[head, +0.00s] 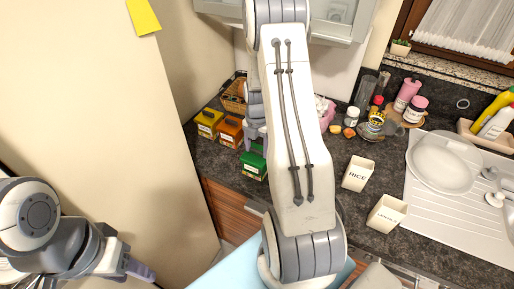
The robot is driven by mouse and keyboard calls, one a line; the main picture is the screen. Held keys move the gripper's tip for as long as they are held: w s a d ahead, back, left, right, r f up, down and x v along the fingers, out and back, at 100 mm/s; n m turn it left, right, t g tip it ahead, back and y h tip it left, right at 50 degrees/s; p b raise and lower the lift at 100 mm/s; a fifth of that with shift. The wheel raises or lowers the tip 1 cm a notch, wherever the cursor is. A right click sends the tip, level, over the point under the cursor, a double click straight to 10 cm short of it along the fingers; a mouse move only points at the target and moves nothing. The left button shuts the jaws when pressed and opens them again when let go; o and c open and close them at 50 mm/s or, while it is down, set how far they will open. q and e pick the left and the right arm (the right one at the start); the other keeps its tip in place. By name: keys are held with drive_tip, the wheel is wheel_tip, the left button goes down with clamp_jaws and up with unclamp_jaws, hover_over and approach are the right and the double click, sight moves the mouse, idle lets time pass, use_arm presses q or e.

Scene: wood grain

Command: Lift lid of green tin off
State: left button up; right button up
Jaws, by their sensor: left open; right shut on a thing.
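The green tin (253,168) stands on the dark counter, at the end of a row of tins. Its green lid (257,148) shows at the top, just under my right gripper (256,141). My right gripper comes down from above and is shut on the lid; my own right arm hides part of it. I cannot tell clearly whether there is a gap between lid and tin. My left gripper (143,271) is open and empty at the lower left, far from the tin.
An orange tin (229,131) and a yellow tin (208,122) stand left of the green tin, with a wicker basket (233,95) behind. A RICE canister (357,174), another white canister (386,213) and several jars stand to the right, near the sink.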

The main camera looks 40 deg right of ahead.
drive_tip(key=shift+r+p, duration=0.95)
drive_tip(key=shift+r, duration=0.25)
drive_tip(key=shift+r+p, duration=1.6)
drive_tip(key=shift+r, duration=0.45)
drive_tip(key=shift+f, duration=0.1)
